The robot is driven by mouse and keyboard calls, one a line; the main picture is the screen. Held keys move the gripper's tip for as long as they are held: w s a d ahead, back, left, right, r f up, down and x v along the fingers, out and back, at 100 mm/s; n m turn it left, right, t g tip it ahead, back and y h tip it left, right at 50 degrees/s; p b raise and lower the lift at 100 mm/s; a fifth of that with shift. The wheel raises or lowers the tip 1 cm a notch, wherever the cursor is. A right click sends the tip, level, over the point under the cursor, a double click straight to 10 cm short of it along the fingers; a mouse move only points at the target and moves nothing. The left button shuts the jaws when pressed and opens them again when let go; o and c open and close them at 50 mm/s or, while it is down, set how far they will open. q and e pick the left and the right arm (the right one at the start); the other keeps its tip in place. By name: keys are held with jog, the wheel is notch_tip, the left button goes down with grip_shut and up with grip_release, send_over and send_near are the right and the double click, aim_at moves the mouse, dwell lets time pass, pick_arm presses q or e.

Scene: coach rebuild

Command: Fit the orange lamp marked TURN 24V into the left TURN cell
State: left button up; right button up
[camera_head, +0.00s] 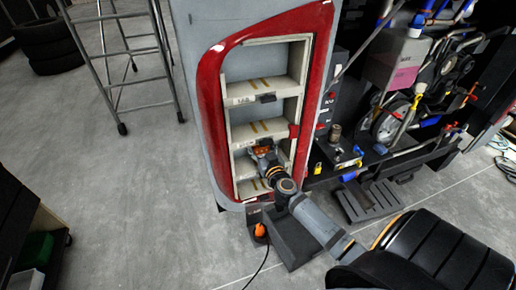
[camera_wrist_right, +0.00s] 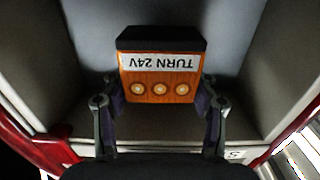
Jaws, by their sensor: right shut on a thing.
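The orange lamp (camera_wrist_right: 160,78) marked TURN 24V shows in the right wrist view, its label upside down in the picture. It has a black end at the top and three round lights on its face. My right gripper (camera_wrist_right: 160,100) is shut on its two sides. Pale cell walls (camera_wrist_right: 255,60) stand on both sides, apart from the lamp in this view. In the head view my right gripper (camera_head: 264,160) holds the lamp (camera_head: 261,149) at a lower cell of the red-framed housing (camera_head: 210,100). Whether the lamp touches the cell's back cannot be told. My left gripper is not in view.
The housing has several stacked cells with labelled ledges; a dark block (camera_head: 265,98) lies on an upper ledge. Below stands a dark box with an orange object (camera_head: 260,230) and a cable. A metal ladder (camera_head: 120,60) stands left. A cluttered rack is at right.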

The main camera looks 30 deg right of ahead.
aim_at(258, 149)
jog(key=shift+x, duration=0.8)
notch_tip(258, 149, down, 4)
jog(key=b, duration=0.3)
jog(key=shift+r, duration=0.2)
jog(key=o, duration=1.2)
jog(key=shift+o, duration=0.2)
